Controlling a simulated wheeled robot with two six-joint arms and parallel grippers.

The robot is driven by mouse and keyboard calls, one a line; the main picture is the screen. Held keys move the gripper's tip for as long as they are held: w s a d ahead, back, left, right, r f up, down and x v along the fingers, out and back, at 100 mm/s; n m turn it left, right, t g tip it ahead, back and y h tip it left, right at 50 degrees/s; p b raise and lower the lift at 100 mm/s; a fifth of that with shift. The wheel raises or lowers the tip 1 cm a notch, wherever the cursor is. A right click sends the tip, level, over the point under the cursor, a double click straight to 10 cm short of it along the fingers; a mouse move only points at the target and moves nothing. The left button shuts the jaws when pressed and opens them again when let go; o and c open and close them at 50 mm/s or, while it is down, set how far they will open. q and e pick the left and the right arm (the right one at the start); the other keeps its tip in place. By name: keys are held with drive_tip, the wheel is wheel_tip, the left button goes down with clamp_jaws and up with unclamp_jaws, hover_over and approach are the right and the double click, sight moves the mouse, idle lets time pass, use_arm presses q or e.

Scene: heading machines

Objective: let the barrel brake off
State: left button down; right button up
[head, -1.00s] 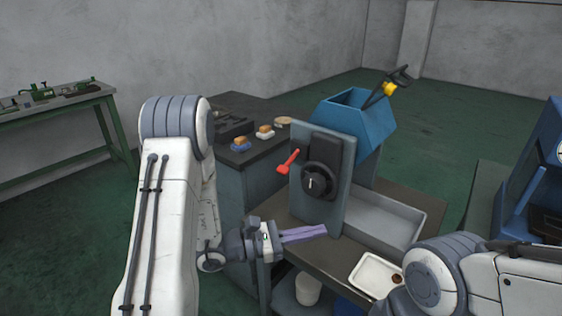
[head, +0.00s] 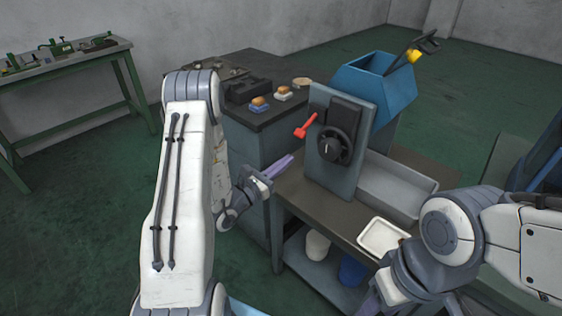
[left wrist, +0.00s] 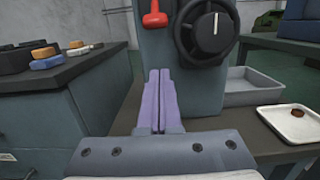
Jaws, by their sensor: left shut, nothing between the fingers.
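The machine is a grey upright panel with a blue hopper (head: 375,85) behind it. A red lever (head: 306,126), likely the barrel brake, sticks out at the panel's left edge. It also shows in the left wrist view (left wrist: 155,17), at the top, with its knob end low. A black round dial (head: 334,146) with a white mark sits right of the lever. My left gripper (head: 284,161) is shut and empty, its purple fingers below and left of the lever, apart from it. In the left wrist view its fingers (left wrist: 160,85) point at the panel below the lever. My right gripper (head: 385,300) is low, its fingers unclear.
A dark cabinet (head: 262,140) with brushes and a dark block stands left of the machine. A grey tray (head: 398,185) and a white tray (head: 380,236) lie on the machine's bench. White and blue buckets (head: 317,244) stand on the shelf below. A green bench is far left.

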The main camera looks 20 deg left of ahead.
sight(307, 125)
use_arm(q)
drive_tip(key=w+d+r+p, duration=0.1)
drive_tip(key=w+r+p, duration=0.1)
drive_tip(key=w+r, duration=0.2)
drive_tip(key=shift+w+d+r, duration=0.15)
drive_tip(key=shift+d+r, duration=0.05)
drive_tip(key=shift+d, duration=0.1)
drive_tip(key=shift+a+p, duration=0.1)
drive_tip(key=shift+p, duration=0.25)
